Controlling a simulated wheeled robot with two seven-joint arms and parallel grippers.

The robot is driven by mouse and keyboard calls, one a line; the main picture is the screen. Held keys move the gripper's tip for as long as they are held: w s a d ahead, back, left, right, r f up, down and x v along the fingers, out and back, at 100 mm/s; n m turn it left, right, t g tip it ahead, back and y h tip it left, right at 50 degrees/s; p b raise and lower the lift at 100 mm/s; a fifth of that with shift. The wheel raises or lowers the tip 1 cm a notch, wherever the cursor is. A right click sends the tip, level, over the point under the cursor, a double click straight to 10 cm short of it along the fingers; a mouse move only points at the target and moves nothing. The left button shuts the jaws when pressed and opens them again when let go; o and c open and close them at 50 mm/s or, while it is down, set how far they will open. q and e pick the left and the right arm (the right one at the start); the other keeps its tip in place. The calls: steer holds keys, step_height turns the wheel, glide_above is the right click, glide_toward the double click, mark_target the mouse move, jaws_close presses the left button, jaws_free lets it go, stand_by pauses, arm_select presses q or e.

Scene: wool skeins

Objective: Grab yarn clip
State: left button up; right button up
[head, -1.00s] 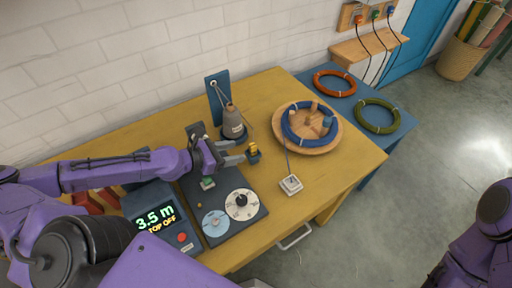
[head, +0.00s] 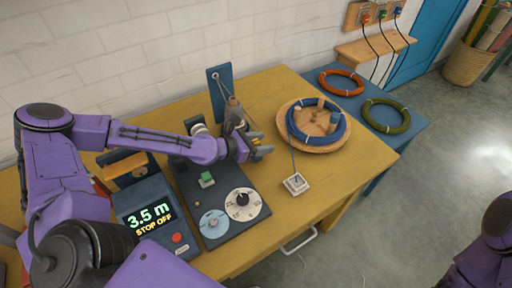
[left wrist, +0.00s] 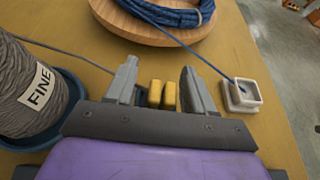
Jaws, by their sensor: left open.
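The yarn clip (left wrist: 162,95) is yellow, with two upright parts side by side in a small dark holder. In the left wrist view it shows between the two fingers of my left gripper (left wrist: 158,78), with a gap on each side. My left gripper (head: 266,145) is open and around the clip in the head view, where its fingers mostly hide the clip. My right gripper is out of view.
A grey yarn cone labelled FINE (left wrist: 38,90) stands close to the left gripper. A wooden tray (head: 335,146) holds a blue skein. Its strand runs to a small white square guide (head: 295,184). A meter display (head: 152,218) and dial plate (head: 222,240) lie nearer me.

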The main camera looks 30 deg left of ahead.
arm_select(q)
steer(key=shift+s+r, duration=0.1)
steer(key=shift+s, duration=0.05)
steer(key=shift+c, duration=1.2)
jaws_close()
